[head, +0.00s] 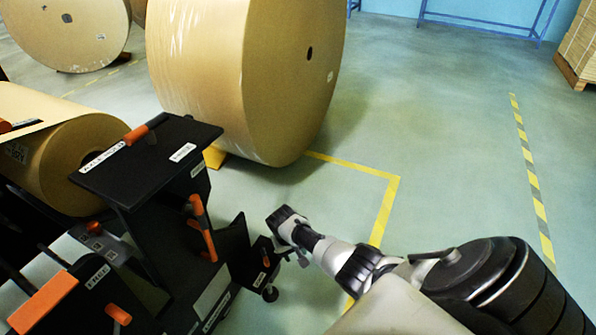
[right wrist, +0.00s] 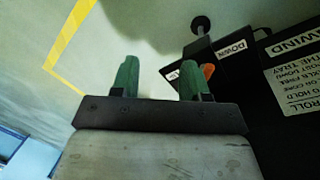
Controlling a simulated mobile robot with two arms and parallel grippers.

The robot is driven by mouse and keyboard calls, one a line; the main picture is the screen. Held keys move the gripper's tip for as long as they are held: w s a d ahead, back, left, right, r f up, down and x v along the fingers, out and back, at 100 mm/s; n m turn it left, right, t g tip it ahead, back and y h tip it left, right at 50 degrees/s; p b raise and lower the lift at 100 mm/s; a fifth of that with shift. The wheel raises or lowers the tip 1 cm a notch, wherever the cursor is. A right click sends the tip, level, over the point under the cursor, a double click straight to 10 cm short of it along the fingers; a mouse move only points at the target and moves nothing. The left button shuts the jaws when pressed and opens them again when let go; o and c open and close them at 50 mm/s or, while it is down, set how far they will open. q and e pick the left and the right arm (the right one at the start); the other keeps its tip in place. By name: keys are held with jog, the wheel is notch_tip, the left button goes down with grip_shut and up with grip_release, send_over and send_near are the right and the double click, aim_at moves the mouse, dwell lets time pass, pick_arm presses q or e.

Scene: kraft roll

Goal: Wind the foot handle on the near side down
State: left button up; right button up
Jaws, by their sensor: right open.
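The near-side foot is a small black block (head: 262,268) low at the machine's right end, with a round pad under it. A small orange handle (head: 266,261) shows on it. In the right wrist view the orange handle (right wrist: 208,72) is partly hidden behind my right finger, beside a "DOWN" label (right wrist: 232,48). My right gripper (head: 288,225) is just above and right of the foot in the head view. Its two green fingers (right wrist: 160,78) stand apart with nothing between them. I cannot tell how near the fingers are to the handle. My left gripper is not in view.
The black rewind machine (head: 150,205) carries a kraft roll (head: 60,145) and several other orange handles. A large kraft roll (head: 290,80) stands behind it on the floor. Yellow floor tape (head: 385,205) runs nearby. The floor to the right is clear.

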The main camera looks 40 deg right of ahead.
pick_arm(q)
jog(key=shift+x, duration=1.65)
pick_arm(e)
jog(key=shift+s+d+r, duration=0.3)
jog(key=shift+s, duration=0.2)
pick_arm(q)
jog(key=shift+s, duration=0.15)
